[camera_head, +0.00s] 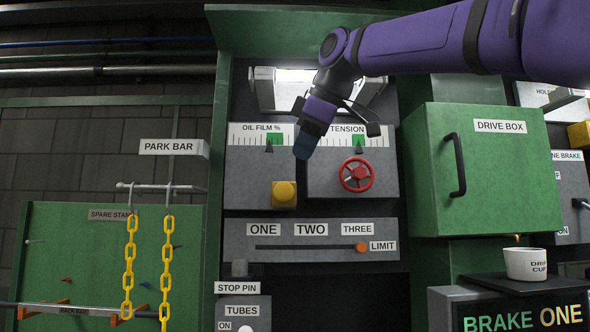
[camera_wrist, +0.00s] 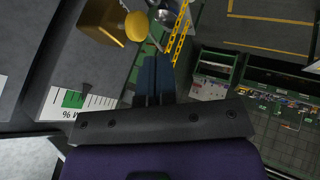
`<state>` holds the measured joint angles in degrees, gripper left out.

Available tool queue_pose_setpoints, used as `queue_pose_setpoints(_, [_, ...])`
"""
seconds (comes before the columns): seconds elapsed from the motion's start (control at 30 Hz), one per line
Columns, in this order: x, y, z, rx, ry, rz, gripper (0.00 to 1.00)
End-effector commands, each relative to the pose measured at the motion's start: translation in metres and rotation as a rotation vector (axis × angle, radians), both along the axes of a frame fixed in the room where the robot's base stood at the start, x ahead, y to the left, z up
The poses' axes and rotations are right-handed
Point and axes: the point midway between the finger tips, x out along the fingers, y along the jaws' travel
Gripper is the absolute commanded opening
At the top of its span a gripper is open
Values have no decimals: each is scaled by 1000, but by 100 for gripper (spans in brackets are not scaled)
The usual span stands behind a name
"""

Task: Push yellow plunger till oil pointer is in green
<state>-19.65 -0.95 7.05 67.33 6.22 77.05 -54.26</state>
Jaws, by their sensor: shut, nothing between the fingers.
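The yellow plunger (camera_head: 284,194) is a round knob on a yellow block, low on the grey OIL FILM % panel. In the wrist view the knob (camera_wrist: 137,26) stands beyond my fingertips and slightly left. The oil gauge (camera_head: 245,136) has a white scale with a green band (camera_head: 276,138). Its dark pointer (camera_head: 269,148) is at or near the green band's left edge; I cannot tell exactly. The pointer (camera_wrist: 87,88) also shows beside the green in the wrist view. My gripper (camera_head: 302,150) is shut and empty, above and right of the plunger, apart from it.
A TENSION panel with a red handwheel (camera_head: 356,174) is close on the right. Below is a slider panel (camera_head: 300,243) with an orange knob. A green drive box (camera_head: 490,180) juts out at right. Yellow chains (camera_head: 129,265) hang at left.

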Motion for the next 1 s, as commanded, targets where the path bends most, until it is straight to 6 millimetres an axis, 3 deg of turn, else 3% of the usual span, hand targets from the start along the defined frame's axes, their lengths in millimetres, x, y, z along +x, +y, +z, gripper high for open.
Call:
queue_pose_setpoints(0.27, [-11, -8, 19, 0, 0, 0, 0])
queue_pose_setpoints(1.0, [-12, -9, 20, 0, 0, 0, 0])
